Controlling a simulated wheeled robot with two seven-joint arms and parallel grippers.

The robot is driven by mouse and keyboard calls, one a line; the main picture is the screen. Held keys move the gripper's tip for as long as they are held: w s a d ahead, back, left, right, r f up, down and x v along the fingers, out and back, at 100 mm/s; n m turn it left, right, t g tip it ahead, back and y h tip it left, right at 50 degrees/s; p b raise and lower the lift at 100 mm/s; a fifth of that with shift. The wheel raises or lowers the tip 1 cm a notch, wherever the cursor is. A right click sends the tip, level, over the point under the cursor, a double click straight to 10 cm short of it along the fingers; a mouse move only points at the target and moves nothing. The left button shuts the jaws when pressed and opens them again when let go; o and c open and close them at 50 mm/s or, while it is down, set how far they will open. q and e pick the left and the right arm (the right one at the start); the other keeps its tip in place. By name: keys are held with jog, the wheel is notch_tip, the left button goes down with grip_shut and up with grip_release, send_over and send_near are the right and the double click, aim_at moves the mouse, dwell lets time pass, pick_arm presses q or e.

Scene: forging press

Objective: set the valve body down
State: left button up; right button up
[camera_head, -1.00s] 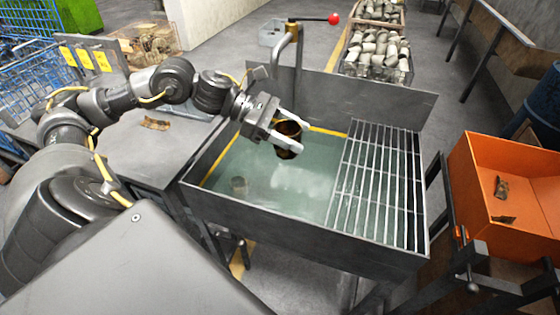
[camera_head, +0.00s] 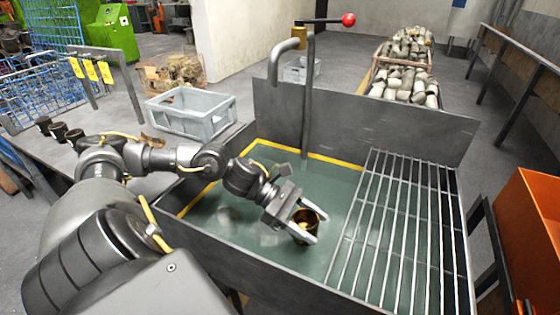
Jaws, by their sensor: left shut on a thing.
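The valve body (camera_head: 304,223) is a small brownish, cup-like metal part with an open top. My left gripper (camera_head: 307,226) is shut on it, with the light fingertips on either side. The gripper holds it over the water-filled tank (camera_head: 463,225), left of the metal grate (camera_head: 392,225). I cannot tell its exact height above the water. My right gripper is not in view.
A grey crate (camera_head: 190,112) and several dark cylindrical parts (camera_head: 58,130) stand on the table at left. A tap pipe (camera_head: 309,95) with a red-knobbed lever rises at the tank's back. An orange bin (camera_head: 527,235) stands at right. The grate is bare.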

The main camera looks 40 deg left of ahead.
pick_arm(q)
jog(key=shift+f, duration=0.25)
notch_tip(320, 180, down, 6)
jog(key=shift+f, duration=0.1)
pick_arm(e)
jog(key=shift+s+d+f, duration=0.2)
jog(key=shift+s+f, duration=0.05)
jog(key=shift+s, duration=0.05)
pick_arm(q)
notch_tip(320, 180, down, 3)
jog(key=shift+r+p, duration=0.1)
jog(key=shift+p, duration=0.2)
jog(key=shift+f, duration=0.35)
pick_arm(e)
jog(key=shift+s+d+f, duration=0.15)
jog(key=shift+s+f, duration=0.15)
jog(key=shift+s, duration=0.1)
pick_arm(q)
jog(key=shift+f, duration=0.2)
jog(key=o, duration=1.1)
jog(key=shift+o, duration=0.8)
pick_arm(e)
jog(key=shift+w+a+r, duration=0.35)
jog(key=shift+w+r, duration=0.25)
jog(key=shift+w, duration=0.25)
